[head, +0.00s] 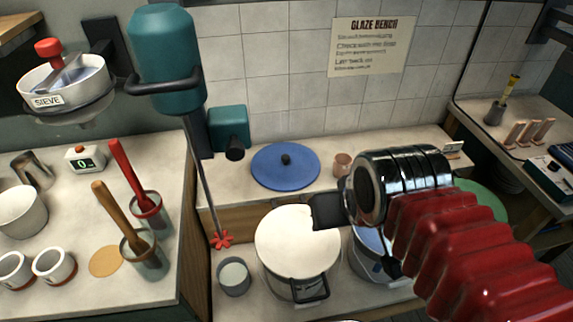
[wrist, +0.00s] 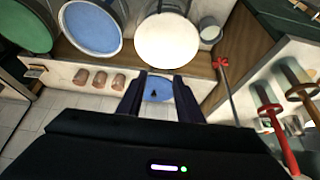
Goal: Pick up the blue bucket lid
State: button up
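The blue bucket lid (head: 286,166) is a flat round disc with a dark knob. It lies knob up on the pale ledge against the tiled wall, in the middle of the head view. In the wrist view the lid (wrist: 158,91) shows between the fingers, partly hidden by them. My gripper (wrist: 160,77) is open and empty, its two dark fingers apart. In the head view it is to the right of the lid and nearer the camera, apart from the lid; my red arm comes in from the right.
A bucket with white contents (head: 297,236) stands in front of the ledge. A blue-filled bucket (wrist: 90,27) and a green-filled one (wrist: 22,27) stand beside it. A small clay cup (head: 342,164) is right of the lid. A teal mixer (head: 166,60) with a long shaft hangs at left.

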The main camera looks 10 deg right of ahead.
aim_at(285, 161)
jog(key=shift+o, duration=1.4)
jog(key=shift+w+r, duration=0.2)
jog(key=shift+w, duration=0.1)
jog(key=shift+n+g, duration=0.4)
jog(key=shift+n, duration=0.5)
jog(key=w+r, duration=0.1)
jog(key=w, duration=0.2)
jog(key=w+r, duration=0.1)
jog(key=w, duration=0.3)
jog(key=w+r, duration=0.1)
jog(key=w, duration=0.3)
jog(key=shift+a+r, duration=0.15)
jog(key=shift+a, duration=0.1)
jog(key=w+d+f+n+g+y, duration=0.1)
jog(key=w+f+n, duration=0.15)
jog(key=w, duration=0.85)
jog(key=w+f+n+g, duration=0.1)
jog(key=w+f, duration=0.3)
jog(key=w, duration=0.8)
jog(key=shift+n+y, duration=0.3)
jog(key=shift+n, duration=0.45)
jog(key=w+f, duration=0.3)
jog(key=w+d+f, duration=0.1)
jog(key=w+f, duration=0.5)
jog(key=shift+w+d+f, duration=0.15)
jog(key=shift+w+f, duration=0.05)
jog(key=shift+f, duration=0.15)
